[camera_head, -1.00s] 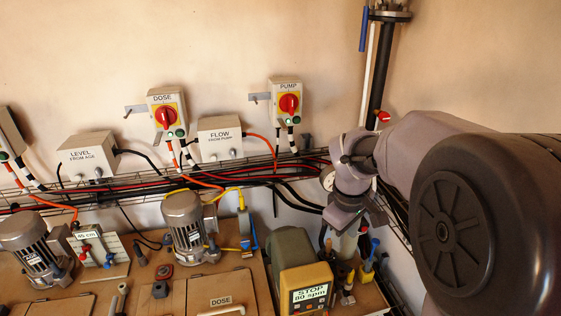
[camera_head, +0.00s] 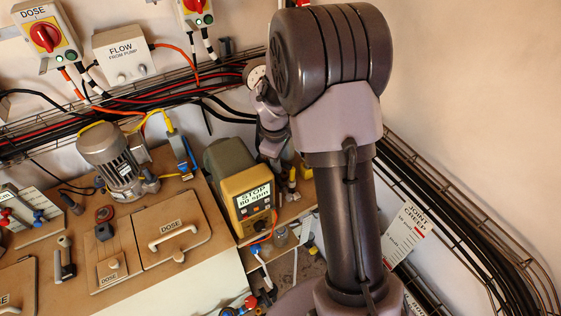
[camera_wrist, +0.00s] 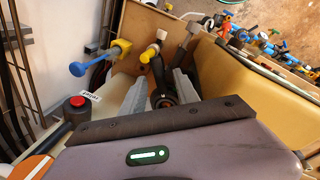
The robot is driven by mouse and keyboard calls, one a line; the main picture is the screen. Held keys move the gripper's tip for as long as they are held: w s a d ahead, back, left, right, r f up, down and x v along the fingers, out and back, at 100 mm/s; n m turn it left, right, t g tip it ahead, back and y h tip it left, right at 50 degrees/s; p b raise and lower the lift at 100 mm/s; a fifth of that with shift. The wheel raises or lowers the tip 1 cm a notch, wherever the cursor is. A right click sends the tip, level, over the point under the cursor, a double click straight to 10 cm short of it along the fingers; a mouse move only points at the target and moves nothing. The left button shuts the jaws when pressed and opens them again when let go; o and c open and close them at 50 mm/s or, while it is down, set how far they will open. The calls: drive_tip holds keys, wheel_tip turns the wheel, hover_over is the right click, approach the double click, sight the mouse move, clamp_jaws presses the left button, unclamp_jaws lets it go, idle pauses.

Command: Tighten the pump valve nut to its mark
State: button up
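The pump (camera_head: 240,178) is a grey-green motor with a yellow front, and its display reads "STOP 80 spm". In the wrist view a dark round nut (camera_wrist: 161,97) sits below a yellow tube piece (camera_wrist: 157,68). My gripper (camera_wrist: 160,86) has its two grey fingers apart, one on each side of this nut. I cannot tell whether the fingers press on it. I cannot make out a mark on the nut. In the head view my wrist (camera_head: 272,130) is beside the pump's far right, and my arm hides the fingers and nut.
A red button (camera_wrist: 78,101) is near my gripper's left side. A cable tray (camera_head: 460,235) runs along the right wall.

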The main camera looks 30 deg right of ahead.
drive_tip(key=shift+f, duration=0.15)
clamp_jaws()
idle(1.4)
